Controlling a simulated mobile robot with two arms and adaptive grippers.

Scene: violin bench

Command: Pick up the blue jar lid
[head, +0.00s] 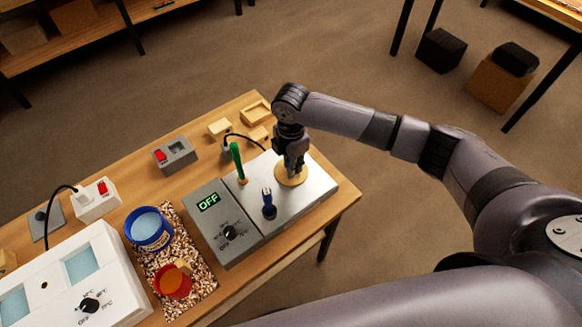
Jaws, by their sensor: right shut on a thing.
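The blue jar (149,229) stands in a bed of pale chips at the left of the bench. Its top is open and shows a light blue surface inside. The blue jar lid (291,177) appears as a round tan disc at the grey metal plate on the right of the bench. My right gripper (293,172) points down over the disc and is shut on it, partly covering its middle. I cannot tell whether the disc touches the plate. My left gripper is not in view.
A green-handled tool (236,158) and a blue-handled tool (268,204) stand upright left of the gripper. A grey unit (222,222) reads OFF. A red jar (173,281) sits in the chips (199,262). Small wooden blocks (220,128) lie behind.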

